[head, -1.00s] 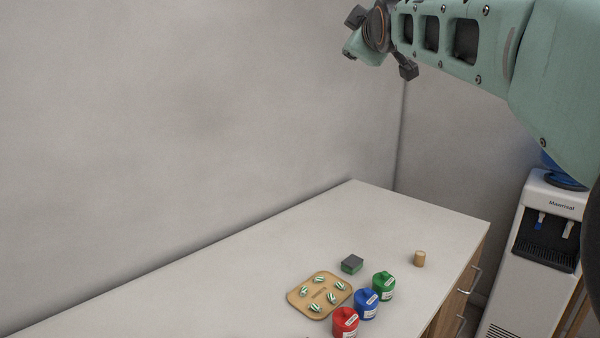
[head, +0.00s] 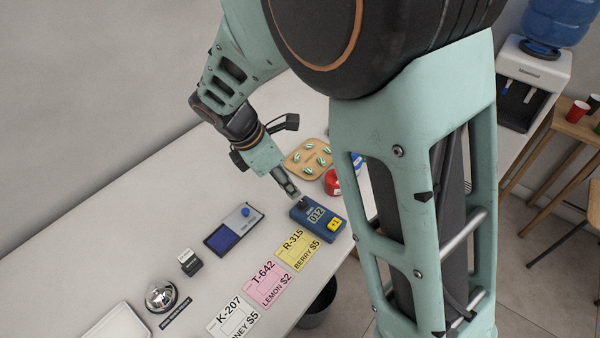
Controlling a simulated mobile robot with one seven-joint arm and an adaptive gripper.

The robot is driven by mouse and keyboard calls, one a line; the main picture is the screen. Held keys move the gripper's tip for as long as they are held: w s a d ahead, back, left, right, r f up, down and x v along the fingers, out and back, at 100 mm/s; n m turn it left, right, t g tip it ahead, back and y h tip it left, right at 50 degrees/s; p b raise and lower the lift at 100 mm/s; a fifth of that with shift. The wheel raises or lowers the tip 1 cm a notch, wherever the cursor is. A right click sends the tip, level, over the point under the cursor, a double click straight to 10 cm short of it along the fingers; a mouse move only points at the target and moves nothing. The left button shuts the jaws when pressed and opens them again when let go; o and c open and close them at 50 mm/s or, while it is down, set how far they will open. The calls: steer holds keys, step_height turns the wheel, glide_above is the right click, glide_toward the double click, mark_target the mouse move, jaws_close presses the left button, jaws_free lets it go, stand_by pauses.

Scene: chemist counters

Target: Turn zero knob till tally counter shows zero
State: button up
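The tally counter (head: 330,230) is a blue box lying on the white counter. Its display (head: 316,215) appears to read 012, and a yellow +1 button (head: 334,224) is at its right end. My gripper (head: 296,197) points down at the box's upper left end. A small dark part, perhaps the zero knob, is at the fingertips and mostly hidden by them. I cannot tell whether the fingers touch it or whether they are open or shut.
Yellow (head: 297,247), pink (head: 269,282) and white (head: 233,316) cards lie in front. A grey device with a blue screen (head: 224,239), a bell (head: 161,296) and a stamp-like block (head: 190,262) are to the left. A tray (head: 294,166) and red jar (head: 332,183) are behind the counter device.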

mark_target(303, 201)
steer(key=x, duration=0.9)
steer(key=shift+w+f, duration=0.15)
steer(key=shift+f, duration=0.25)
jaws_close()
